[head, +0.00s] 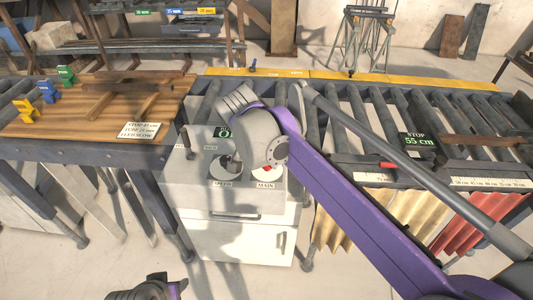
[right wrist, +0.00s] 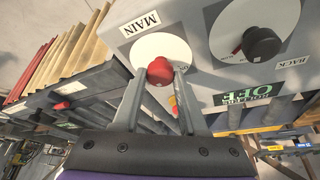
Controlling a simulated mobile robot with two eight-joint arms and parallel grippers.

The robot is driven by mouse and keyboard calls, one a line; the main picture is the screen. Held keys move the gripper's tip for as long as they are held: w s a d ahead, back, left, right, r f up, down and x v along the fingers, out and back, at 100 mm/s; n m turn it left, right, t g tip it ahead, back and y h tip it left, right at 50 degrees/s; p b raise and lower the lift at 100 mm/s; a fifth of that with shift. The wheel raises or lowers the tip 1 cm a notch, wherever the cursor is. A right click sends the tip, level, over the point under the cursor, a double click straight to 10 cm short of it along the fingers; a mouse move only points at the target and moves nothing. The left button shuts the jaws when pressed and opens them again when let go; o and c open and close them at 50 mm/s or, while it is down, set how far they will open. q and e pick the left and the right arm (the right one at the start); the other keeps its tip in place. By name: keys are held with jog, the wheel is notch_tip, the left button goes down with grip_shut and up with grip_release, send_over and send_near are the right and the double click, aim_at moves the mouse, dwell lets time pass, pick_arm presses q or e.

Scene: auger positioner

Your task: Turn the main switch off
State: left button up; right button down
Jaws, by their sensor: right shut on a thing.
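The main switch is a red knob (right wrist: 158,72) on a white disc on the grey control box. The label MAIN (right wrist: 140,24) sits beside the disc. My right gripper (right wrist: 162,78) is shut on the red knob, one finger on each side. In the head view my purple right arm reaches over the control box (head: 190,196). The arm covers most of the MAIN disc there, and only a bit of red (head: 267,168) shows. Part of my left arm shows at the bottom edge of the head view, with no gripper fingers visible.
A black knob (right wrist: 262,43) sits beside the switch, near a BACK label and a green display (right wrist: 249,92) reading OFF. The roller conveyor (head: 360,125) runs behind the box. A display (head: 417,141) reads STOP 55 cm.

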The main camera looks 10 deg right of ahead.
pick_arm(q)
jog(key=shift+w+r+p, duration=0.2)
jog(key=shift+r+p, duration=0.1)
jog(key=shift+r, duration=0.2)
jog(key=shift+w+r+p, duration=0.15)
jog(key=shift+r+p, duration=0.1)
jog(key=shift+r, duration=0.2)
pick_arm(e)
jog(key=shift+w+r+m+g+h, duration=0.1)
jog(key=shift+m+g+h, duration=0.25)
jog(key=shift+m, duration=1.15)
jog(key=shift+c, duration=2.3)
grip_release()
pick_arm(q)
jog(key=shift+w+r+p, duration=0.25)
jog(key=shift+r+p, duration=0.15)
jog(key=shift+r, duration=0.25)
pick_arm(e)
jog(key=v, duration=1)
jog(key=shift+a+r, duration=0.2)
jog(key=shift+r, duration=0.15)
